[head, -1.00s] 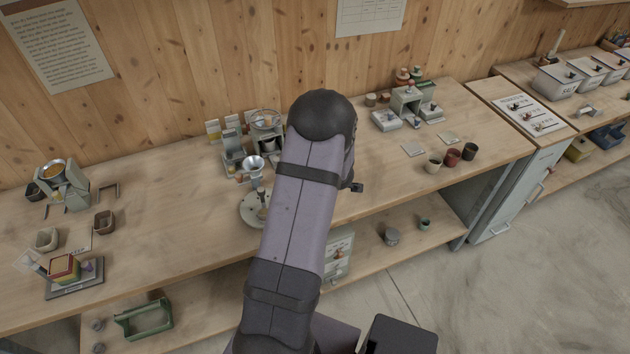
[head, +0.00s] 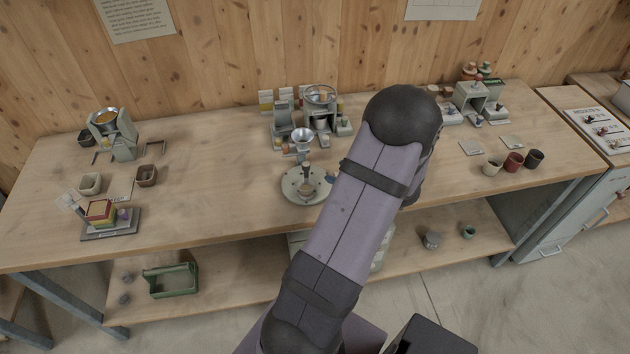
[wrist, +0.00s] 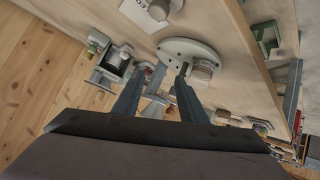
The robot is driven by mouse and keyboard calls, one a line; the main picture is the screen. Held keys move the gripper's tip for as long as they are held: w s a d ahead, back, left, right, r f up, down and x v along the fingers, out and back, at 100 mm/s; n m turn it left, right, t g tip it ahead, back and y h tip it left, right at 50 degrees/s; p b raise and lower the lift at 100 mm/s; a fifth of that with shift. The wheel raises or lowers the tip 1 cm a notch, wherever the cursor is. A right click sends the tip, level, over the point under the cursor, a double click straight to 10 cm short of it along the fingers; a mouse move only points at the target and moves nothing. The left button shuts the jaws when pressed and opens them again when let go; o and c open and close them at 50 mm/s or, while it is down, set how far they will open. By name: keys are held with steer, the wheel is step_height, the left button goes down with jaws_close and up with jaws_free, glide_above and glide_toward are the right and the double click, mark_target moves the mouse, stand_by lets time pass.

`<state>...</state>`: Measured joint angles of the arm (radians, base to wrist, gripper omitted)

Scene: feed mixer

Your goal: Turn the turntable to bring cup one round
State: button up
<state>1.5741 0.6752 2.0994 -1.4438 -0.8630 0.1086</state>
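The turntable (head: 292,194) is a pale round disc near the front of the bench, left of my arm. A brownish cup-like piece (head: 306,188) stands on it, below a metal funnel (head: 303,136). I cannot tell which cup is cup one. The wrist view shows a pale disc (wrist: 174,46), which looks like the turntable, with a round piece (wrist: 203,70) at its edge. My gripper (wrist: 162,68) is open, its two fingers apart, with nothing seen held between them. The fingers overlap the disc's near side in that view; contact is unclear. My arm hides the gripper in the head view.
The feed mixer units (head: 320,98) stand behind the turntable. Three small cups (head: 513,161) stand on the right of the bench. The bench between the left items and the turntable is clear.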

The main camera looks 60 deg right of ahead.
mark_target(308, 167)
steer(key=a+f+t+b, duration=0.1)
steer(key=b, duration=0.1)
steer(key=w+a+m+t+b, duration=0.1)
steer(key=b, duration=0.1)
steer(key=a+f+t+b, duration=0.1)
steer(key=b, duration=0.1)
steer(key=shift+w+a+f+m+h, duration=0.2)
steer(key=shift+w+f+m+h, duration=0.1)
steer(key=shift+w+m+h, duration=0.1)
steer(key=shift+a+t+h+b, duration=0.3)
steer(key=shift+t+b, duration=0.1)
steer(key=shift+b, duration=0.4)
steer(key=a+m+t+b, duration=0.1)
steer(key=b, duration=0.2)
steer(key=shift+s+r+h, duration=0.1)
steer(key=shift+r+h, duration=0.05)
steer(key=shift+h, duration=0.25)
steer(key=shift+s+a+r+m+t+h+b, duration=0.2)
steer(key=shift+a+r+m+t+h+b, duration=0.1)
steer(key=shift+m+t+h+b, duration=0.3)
steer(key=shift+s+a+r, duration=0.1)
steer(key=shift+r, duration=0.1)
steer(key=shift+p+x, duration=0.7)
steer(key=shift+x, duration=3)
jaws_close()
